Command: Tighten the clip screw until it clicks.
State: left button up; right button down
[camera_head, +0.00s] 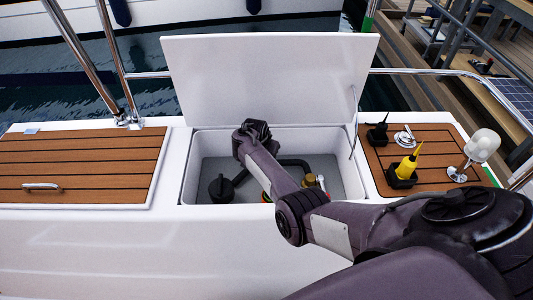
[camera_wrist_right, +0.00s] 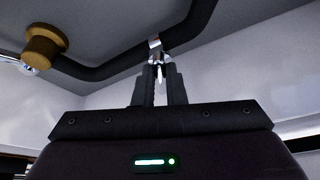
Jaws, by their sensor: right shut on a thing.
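The black hose (camera_head: 293,163) runs inside the open white locker (camera_head: 190,165). In the right wrist view the hose (camera_wrist_right: 110,68) bends across the top, with a silver metal clip (camera_wrist_right: 154,42) on it. A small bright metal piece sits just below the clip, between my right fingertips (camera_wrist_right: 158,72); it looks like the clip screw (camera_wrist_right: 159,62). My right gripper is shut on this piece, close under the hose. In the head view my right arm reaches into the locker and its fingertips and the clip are hidden. My left gripper is not in view.
A brass-coloured fitting (camera_wrist_right: 42,46) is beside the hose. A black round part (camera_head: 220,188) sits in the locker. The white lid (camera_head: 268,80) stands open behind. The left teak panel (camera_head: 85,160) is clear.

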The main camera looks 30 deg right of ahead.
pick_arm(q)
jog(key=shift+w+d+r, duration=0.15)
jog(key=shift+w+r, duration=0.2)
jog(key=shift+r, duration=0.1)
pick_arm(e)
jog(key=shift+w+a+m, duration=0.1)
jog(key=shift+m, duration=0.4)
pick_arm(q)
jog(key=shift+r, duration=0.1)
pick_arm(e)
jog(key=c, duration=1.5)
grip_release()
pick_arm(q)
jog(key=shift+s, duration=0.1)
